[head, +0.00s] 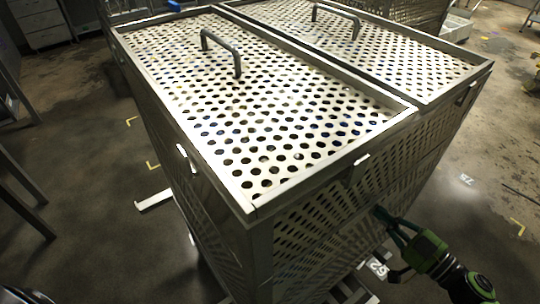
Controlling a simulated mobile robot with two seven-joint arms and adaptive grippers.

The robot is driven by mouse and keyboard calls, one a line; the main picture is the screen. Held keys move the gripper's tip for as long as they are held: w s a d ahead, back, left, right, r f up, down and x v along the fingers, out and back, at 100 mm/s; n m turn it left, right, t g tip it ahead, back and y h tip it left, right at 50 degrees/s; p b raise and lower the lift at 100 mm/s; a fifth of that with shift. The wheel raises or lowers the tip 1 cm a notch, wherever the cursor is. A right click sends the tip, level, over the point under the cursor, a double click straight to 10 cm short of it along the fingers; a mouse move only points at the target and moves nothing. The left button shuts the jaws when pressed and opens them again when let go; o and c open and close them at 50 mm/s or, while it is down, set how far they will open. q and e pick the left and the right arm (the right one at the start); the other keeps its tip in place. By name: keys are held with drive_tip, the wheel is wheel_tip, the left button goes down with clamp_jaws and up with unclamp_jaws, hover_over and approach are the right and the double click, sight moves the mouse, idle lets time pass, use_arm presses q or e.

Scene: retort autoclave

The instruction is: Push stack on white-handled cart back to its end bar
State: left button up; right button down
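The stack is a large perforated metal basket block (330,215) with a perforated lid (260,110) that carries a grey handle (222,52). A second perforated lid (370,45) with its own handle lies behind it, to the right. My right gripper (386,244) is green and black and comes in from the lower right. Its fingers are spread and empty, and the upper one appears at or very near the perforated wall; contact is unclear. Pale metal bars (153,201) show low beside the stack. No white handle or end bar can be made out. My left gripper is not in view.
The concrete floor (465,225) is open on the right, with yellow corner marks and painted numbers. More floor is clear on the left. Dark frame legs (22,185) stand at the left edge. Another perforated basket (400,12) and a drawer cabinet (40,22) stand at the back.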

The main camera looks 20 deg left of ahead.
drive_tip(key=shift+w+a+r, duration=0.15)
drive_tip(key=shift+w+a, duration=0.15)
drive_tip(key=shift+a, duration=0.35)
drive_tip(key=shift+w+a+r, duration=0.2)
drive_tip(key=shift+a, duration=0.1)
drive_tip(key=shift+w+a+f, duration=0.1)
drive_tip(key=shift+w+a, duration=0.05)
drive_tip(key=shift+w, duration=0.05)
drive_tip(key=p+v, duration=0.2)
drive_tip(key=v, duration=0.6)
drive_tip(key=shift+f, duration=0.2)
idle(0.4)
